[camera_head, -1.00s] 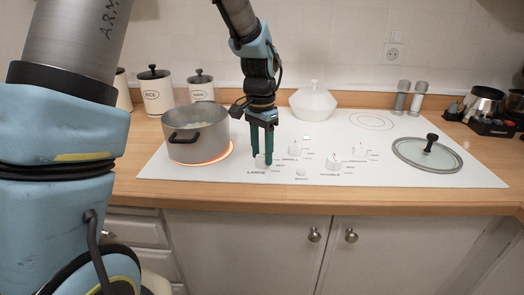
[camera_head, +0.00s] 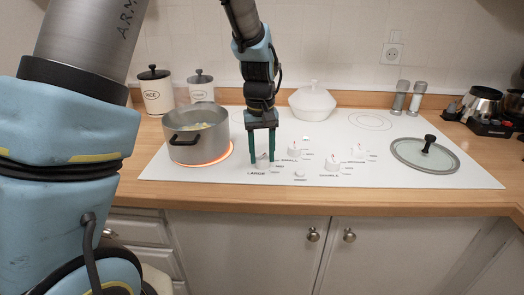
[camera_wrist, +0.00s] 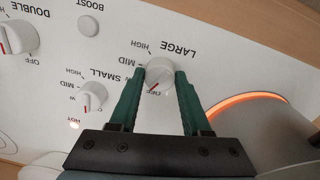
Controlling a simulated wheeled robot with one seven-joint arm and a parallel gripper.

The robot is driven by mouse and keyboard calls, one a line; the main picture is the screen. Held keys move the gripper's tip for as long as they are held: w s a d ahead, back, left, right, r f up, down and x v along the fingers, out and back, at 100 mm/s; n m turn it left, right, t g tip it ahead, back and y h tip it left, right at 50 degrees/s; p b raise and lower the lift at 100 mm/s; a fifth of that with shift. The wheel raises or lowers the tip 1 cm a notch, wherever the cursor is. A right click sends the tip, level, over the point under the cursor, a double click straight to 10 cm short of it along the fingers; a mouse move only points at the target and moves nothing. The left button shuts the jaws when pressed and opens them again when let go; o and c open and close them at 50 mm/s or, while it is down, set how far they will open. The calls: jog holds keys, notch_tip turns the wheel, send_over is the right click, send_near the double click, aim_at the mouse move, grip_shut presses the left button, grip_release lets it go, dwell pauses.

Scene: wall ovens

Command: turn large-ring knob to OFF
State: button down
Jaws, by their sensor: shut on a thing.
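The LARGE knob (camera_wrist: 159,72) is white and round, on the white cooktop (camera_head: 215,182) beside its LARGE label. In the wrist view its red mark points down-left, towards the OFF print, which is partly hidden by the red mark's end and hard to read. MID and HIGH are printed round it. My gripper (camera_wrist: 160,73) is shut on this knob, with one green finger on each side. In the head view my gripper (camera_head: 262,161) points down at the front of the cooktop, and its fingers largely hide the knob. The ring under the pot (camera_head: 197,135) glows orange.
The SMALL knob (camera_wrist: 92,97) and DOUBLE knob (camera_wrist: 18,37) are close by. The hot pot stands just left of my gripper. A glass lid (camera_head: 426,154) lies at the right, and a white dish (camera_head: 312,103) stands behind. Canisters (camera_head: 155,92) stand at the back left.

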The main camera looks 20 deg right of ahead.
aim_at(262, 156)
jog(key=n+p, duration=0.2)
jog(key=n, duration=0.3)
jog(key=shift+n, duration=0.4)
dwell(0.3)
jog(key=shift+c, duration=1.8)
grip_release()
notch_tip(262, 156, up, 11)
jog(key=b, duration=0.2)
jog(key=shift+a, duration=0.15)
jog(key=shift+s+f, duration=0.1)
jog(key=shift+f, duration=0.05)
